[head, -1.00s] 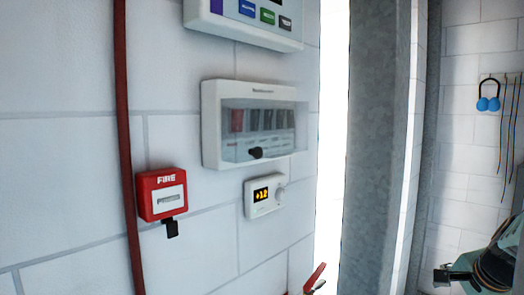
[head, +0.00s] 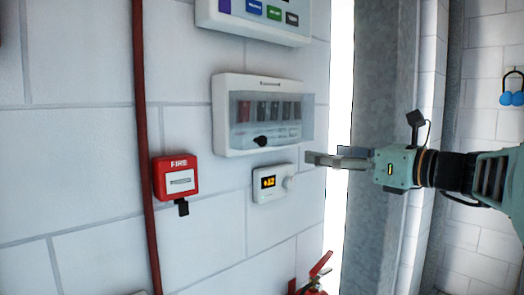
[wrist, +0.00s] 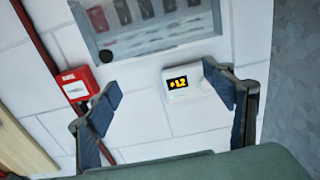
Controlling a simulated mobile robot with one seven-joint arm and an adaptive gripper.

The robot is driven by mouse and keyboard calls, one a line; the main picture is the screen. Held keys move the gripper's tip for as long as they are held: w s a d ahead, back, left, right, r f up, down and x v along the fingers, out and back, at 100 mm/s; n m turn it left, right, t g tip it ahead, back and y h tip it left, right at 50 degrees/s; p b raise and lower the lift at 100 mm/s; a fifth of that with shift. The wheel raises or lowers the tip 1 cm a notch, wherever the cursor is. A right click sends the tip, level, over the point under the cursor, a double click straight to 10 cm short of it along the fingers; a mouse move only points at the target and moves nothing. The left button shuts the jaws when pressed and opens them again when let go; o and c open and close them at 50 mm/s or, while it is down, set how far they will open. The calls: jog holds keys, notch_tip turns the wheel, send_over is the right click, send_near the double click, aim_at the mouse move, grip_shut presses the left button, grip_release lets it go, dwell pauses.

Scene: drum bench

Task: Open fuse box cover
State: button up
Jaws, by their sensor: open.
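The fuse box (head: 220,115) is a white wall unit with a clear cover (head: 288,135) over several dark switches and one red one. The cover looks closed, and a black knob (head: 261,142) sits at its lower left. In the wrist view the cover (wrist: 160,42) and knob (wrist: 106,54) show at the top, tilted. My gripper (head: 322,160) is to the right of the fuse box, near its lower right corner and apart from the knob. In the wrist view its fingers (wrist: 170,100) are spread wide with nothing between them.
A thermostat (head: 268,194) with a lit display is just below the fuse box. A red fire call point (head: 176,178) and a red pipe (head: 143,120) are to the left. A panel (head: 255,33) is above, a fire extinguisher (head: 315,285) below, and a grey column (head: 375,220) to the right.

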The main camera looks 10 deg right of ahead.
aim_at(283, 144)
jog(key=p+x, duration=0.2)
jog(key=x, duration=0.9)
jog(key=shift+a+r, duration=0.2)
jog(key=shift+r, duration=0.25)
jog(key=shift+s, duration=0.1)
jog(key=shift+s, duration=0.1)
jog(key=c, duration=1.7)
